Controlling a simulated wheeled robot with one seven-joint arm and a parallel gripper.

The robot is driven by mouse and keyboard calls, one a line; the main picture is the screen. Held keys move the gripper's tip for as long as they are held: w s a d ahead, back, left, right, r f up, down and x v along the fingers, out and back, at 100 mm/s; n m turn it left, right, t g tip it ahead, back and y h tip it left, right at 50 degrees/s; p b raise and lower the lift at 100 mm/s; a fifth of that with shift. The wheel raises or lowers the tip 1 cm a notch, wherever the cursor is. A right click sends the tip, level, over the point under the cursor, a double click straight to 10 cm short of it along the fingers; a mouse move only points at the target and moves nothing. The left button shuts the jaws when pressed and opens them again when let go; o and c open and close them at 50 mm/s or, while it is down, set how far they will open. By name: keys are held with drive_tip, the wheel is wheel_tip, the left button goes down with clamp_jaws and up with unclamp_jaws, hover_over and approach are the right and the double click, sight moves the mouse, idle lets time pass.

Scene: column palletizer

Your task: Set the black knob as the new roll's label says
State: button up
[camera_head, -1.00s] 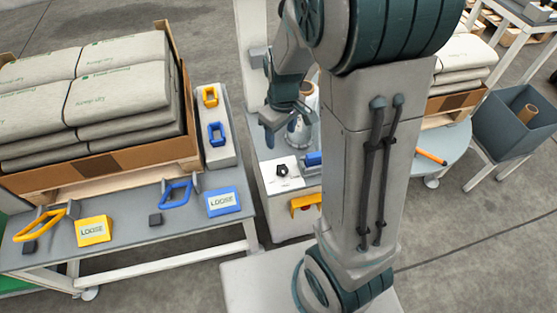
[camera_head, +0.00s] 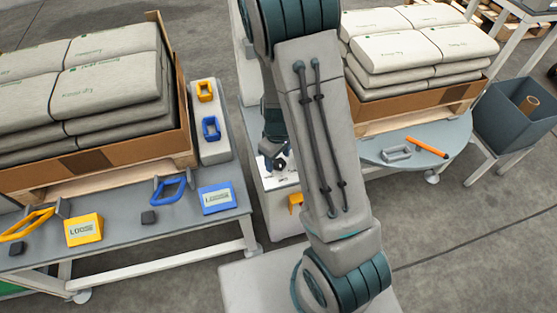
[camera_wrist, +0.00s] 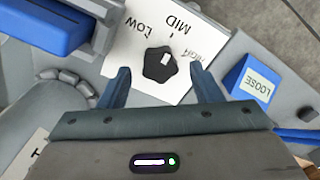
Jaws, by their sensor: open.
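The black knob (camera_wrist: 158,65) sits on a white card (camera_wrist: 130,60) marked LOW, MID and a partly covered word that looks like HIGH. Its white mark points to the MID and HIGH side; I cannot tell exactly which. My gripper (camera_wrist: 162,80) is open and empty, its two fingertips on either side of the knob, apparently above the card. In the head view my gripper (camera_head: 276,150) is over the knob (camera_head: 281,163), which is partly hidden. A label with one cut-off letter (camera_wrist: 36,157) shows at the lower left of the wrist view. The new roll is not clearly seen.
A blue block (camera_wrist: 45,22) stands close beside the card. Blue (camera_head: 217,198) and yellow (camera_head: 84,229) LOOSE blocks lie on the left bench. Sack pallets (camera_head: 110,75) stand left and right. A side table holds an orange stick (camera_head: 427,147) and a grey handle (camera_head: 396,153).

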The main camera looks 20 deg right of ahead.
drive_tip(key=shift+f, duration=0.45)
drive_tip(key=shift+c, duration=0.2)
drive_tip(key=c, duration=0.9)
drive_tip(key=shift+c, duration=0.2)
drive_tip(key=m+p, duration=0.1)
drive_tip(key=m, duration=0.5)
drive_tip(key=shift+d+r, duration=0.1)
drive_tip(key=m+p, duration=0.1)
drive_tip(key=m, duration=0.4)
drive_tip(key=shift+d+m, duration=0.1)
drive_tip(key=shift+m, duration=0.3)
